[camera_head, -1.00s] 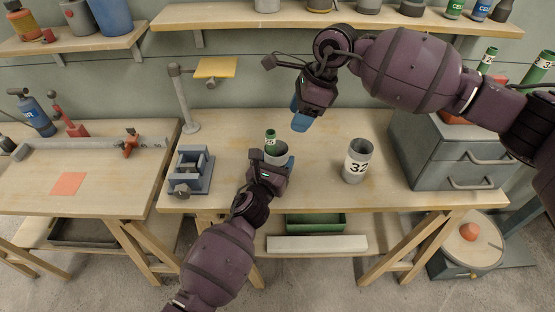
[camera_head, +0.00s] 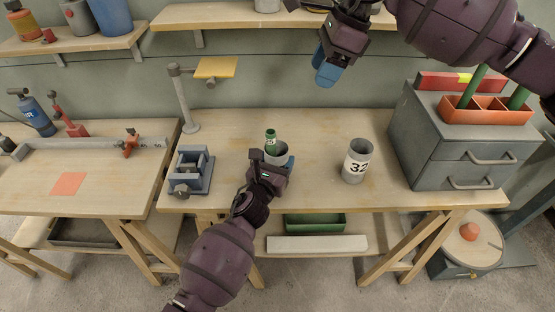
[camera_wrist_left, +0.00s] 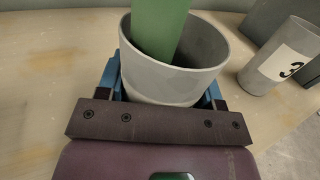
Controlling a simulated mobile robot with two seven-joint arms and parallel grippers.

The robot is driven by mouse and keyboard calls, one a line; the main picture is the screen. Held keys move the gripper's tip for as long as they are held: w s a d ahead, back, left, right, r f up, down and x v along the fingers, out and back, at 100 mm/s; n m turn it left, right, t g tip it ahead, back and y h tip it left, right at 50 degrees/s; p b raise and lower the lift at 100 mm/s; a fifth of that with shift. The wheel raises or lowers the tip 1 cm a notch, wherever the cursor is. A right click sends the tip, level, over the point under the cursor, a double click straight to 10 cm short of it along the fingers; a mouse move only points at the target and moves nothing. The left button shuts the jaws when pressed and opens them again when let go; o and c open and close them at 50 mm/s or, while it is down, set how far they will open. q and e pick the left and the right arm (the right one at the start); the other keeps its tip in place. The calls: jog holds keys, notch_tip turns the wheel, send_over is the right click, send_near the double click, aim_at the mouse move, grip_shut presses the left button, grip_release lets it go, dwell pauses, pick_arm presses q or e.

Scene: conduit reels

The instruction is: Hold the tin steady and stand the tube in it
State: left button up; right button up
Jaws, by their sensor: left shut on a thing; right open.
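My left gripper (camera_head: 273,163) is shut on a grey tin (camera_head: 282,148) at the front of the middle bench; its blue fingers sit on either side of the tin in the left wrist view (camera_wrist_left: 165,95). A green tube (camera_head: 271,140) stands inside this tin; it also shows in the left wrist view (camera_wrist_left: 160,28), where its top is cut off. Its lower end is hidden by the tin wall. My right gripper (camera_head: 324,72) is open and empty, raised above the back of the bench, clear of the tube and tin.
Another grey tin marked 32 (camera_head: 357,162) stands to the right on the bench. A grey drawer cabinet (camera_head: 455,150) carries an orange rack (camera_head: 487,112) with green tubes. A grey vise-like fixture (camera_head: 192,171) and a post with a yellow plate (camera_head: 215,67) stand left.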

dwell(0.3)
pick_arm(q)
jog(key=o, duration=1)
jog(key=v, duration=1.2)
